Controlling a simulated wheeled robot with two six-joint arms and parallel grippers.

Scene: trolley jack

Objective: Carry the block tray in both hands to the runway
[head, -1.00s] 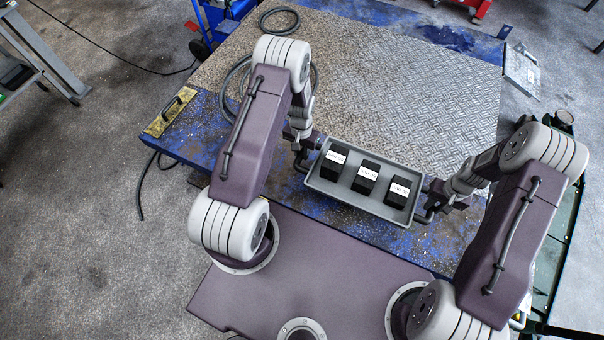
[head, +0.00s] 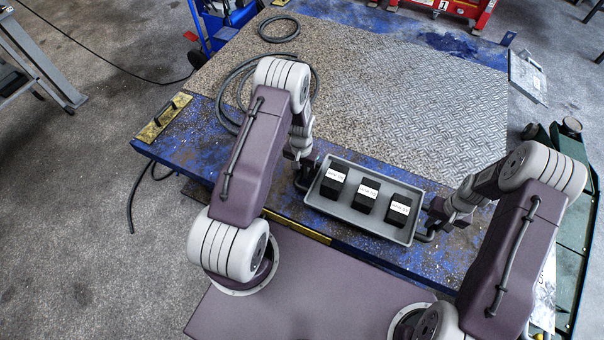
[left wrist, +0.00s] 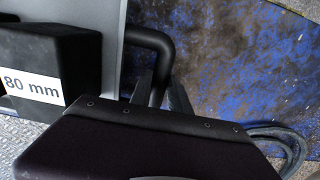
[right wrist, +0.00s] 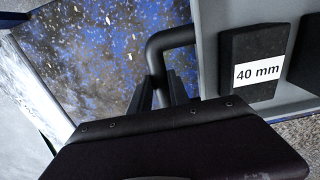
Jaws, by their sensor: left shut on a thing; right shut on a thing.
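The grey block tray (head: 345,213) hangs between my two grippers in the head view, over the near edge of the blue platform. It holds three black blocks with white labels: a left one (head: 334,186), a middle one (head: 365,203) and a right one (head: 399,217). My left gripper (head: 305,178) is shut on the tray's left handle, a dark bar that shows in the left wrist view (left wrist: 155,42). My right gripper (head: 428,228) is shut on the right handle, seen in the right wrist view (right wrist: 165,40). Labels read 80 mm (left wrist: 30,86) and 40 mm (right wrist: 257,73).
The blue platform (head: 200,133) carries a patterned metal plate (head: 400,110) with open room beyond the tray. A green machine (head: 570,150) stands at the right.

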